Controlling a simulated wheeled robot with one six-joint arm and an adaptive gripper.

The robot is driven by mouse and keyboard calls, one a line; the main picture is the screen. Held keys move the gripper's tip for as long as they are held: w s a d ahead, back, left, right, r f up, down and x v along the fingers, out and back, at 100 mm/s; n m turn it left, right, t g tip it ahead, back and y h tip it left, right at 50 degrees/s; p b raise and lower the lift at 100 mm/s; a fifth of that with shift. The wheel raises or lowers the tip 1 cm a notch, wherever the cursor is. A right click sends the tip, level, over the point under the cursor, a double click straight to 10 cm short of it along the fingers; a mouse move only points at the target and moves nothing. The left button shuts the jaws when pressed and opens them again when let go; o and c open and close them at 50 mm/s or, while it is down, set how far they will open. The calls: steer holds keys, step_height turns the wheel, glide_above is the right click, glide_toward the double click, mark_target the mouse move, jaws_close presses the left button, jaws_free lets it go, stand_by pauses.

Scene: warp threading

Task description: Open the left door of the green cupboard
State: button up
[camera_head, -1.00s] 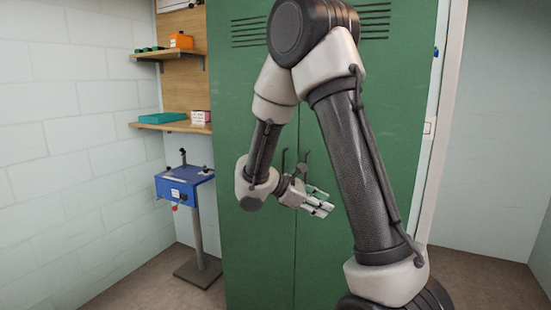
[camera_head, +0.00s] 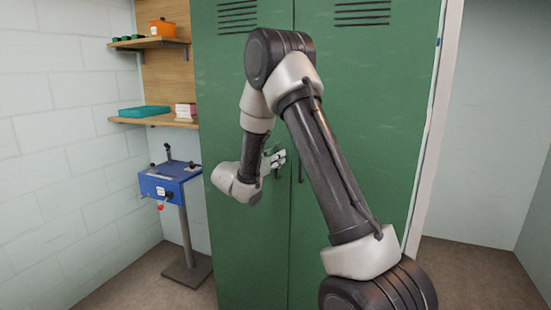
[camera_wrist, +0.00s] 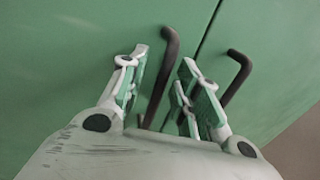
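The green cupboard (camera_head: 355,60) stands upright with both doors flush along a central seam. Its left door (camera_head: 240,255) is shut. My gripper (camera_head: 276,158) is in front of the left door near the seam, small and partly hidden by the arm in the head view. In the wrist view my gripper (camera_wrist: 165,78) is open, with its fingers apart. The dark left door handle (camera_wrist: 161,75) runs between the fingers, with gaps visible on both sides; its lower end is hidden. The right door handle (camera_wrist: 238,77) is just outside the right finger.
A blue box on a stand (camera_head: 171,183) is left of the cupboard. Wooden shelves hold a teal tray (camera_head: 144,111) and an orange container (camera_head: 162,28). A pale wall is on the left. The floor right of the cupboard (camera_head: 470,270) is clear.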

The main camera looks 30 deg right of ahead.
steer(key=shift+w+d, duration=0.1)
steer(key=shift+d, duration=0.1)
jaws_close()
